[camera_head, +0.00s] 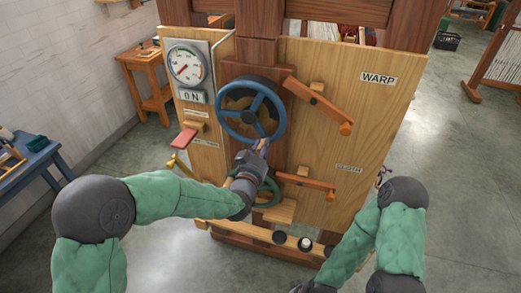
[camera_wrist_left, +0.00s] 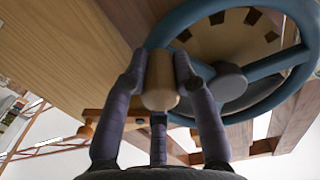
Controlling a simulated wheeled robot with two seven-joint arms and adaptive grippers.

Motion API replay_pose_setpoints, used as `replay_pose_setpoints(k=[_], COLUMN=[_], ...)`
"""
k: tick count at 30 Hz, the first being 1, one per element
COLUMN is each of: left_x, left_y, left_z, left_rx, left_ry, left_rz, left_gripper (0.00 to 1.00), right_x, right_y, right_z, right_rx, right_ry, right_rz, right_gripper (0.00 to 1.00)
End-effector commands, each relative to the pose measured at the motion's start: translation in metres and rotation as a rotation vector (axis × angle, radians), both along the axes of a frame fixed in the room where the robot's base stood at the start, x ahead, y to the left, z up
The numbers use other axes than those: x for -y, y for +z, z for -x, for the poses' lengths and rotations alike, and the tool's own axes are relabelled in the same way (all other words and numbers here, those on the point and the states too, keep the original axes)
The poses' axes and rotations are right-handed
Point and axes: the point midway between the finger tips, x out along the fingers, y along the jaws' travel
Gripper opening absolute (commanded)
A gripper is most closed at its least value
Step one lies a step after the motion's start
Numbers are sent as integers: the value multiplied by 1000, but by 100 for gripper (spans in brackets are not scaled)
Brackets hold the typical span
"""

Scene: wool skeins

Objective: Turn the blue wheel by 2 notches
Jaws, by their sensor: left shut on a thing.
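The blue wheel (camera_head: 235,137) is on the front of the wooden machine, left of the WARP label. My left gripper (camera_head: 262,147) is at the lower right of the rim. Its fingers are shut on the wheel's wooden handle (camera_wrist_left: 160,80), with a finger on each side of it. In the head view the gripper mostly hides the handle. My right arm comes down at the lower right, and its fingers are out of the picture.
A gauge (camera_head: 187,66) with an ON sign is left of the wheel. Wooden levers (camera_head: 318,105) (camera_head: 305,181) stick out to the right. A green wheel (camera_head: 268,193) sits just below my left gripper, and a red pedal-like lever (camera_head: 184,138) is at the left.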

Motion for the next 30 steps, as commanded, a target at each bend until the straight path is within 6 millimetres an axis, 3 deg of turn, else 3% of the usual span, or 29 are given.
replay_pose_setpoints(k=[15, 30], left_x=[28, 36], left_y=[40, 75], left_z=[8, 11], left_rx=[-113, -223], left_ry=[-5, -4], left_rz=[420, 761], left_gripper=[0, 0], right_x=[0, 0], right_y=[-41, -64], right_z=[0, 0], right_rx=[0, 0], right_ry=[0, 0], right_rz=[0, 0], right_gripper=[0, 0])
